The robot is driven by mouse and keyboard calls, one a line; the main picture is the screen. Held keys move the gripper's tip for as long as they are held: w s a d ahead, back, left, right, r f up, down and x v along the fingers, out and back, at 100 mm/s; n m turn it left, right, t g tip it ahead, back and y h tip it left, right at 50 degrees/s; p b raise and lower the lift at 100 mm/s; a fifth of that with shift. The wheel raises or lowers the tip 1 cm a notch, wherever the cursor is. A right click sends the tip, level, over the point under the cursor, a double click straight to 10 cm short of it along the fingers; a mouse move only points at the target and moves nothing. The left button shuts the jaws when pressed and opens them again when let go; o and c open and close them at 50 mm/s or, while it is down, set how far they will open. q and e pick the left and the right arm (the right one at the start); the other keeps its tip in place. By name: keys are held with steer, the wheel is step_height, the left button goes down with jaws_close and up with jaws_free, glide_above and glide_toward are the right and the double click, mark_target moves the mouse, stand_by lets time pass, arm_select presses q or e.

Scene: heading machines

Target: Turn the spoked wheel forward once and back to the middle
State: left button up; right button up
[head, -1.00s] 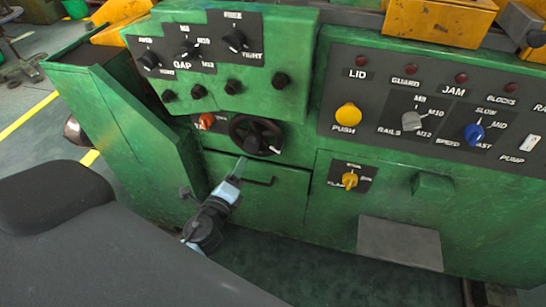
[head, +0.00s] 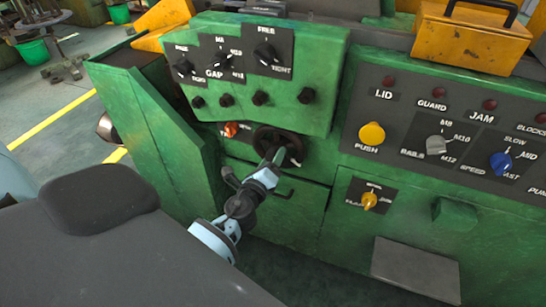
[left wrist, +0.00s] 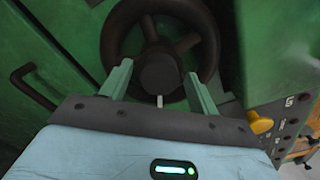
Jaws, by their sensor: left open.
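The dark spoked wheel (head: 262,135) is on the front of the green machine, under the GAP panel and partly hidden by my left gripper (head: 275,158). In the left wrist view the wheel (left wrist: 108,48) fills the upper middle, with its spokes and round hub (left wrist: 160,74) showing. My left gripper (left wrist: 158,74) is open. Its two pale green fingers reach toward the wheel, one on each side of the hub as seen there. I cannot tell whether they touch it. My right gripper is not in view.
An orange knob (head: 231,129) sits just left of the wheel. A dark handle (left wrist: 33,88) is on the door beside it. A yellow knob (head: 369,201) and a grey plate (head: 414,270) are to the right. Black knobs (head: 261,98) line the panel above.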

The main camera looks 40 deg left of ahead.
arm_select(q)
steer(key=shift+w+a, duration=0.15)
steer(key=shift+w, duration=0.4)
jaws_close()
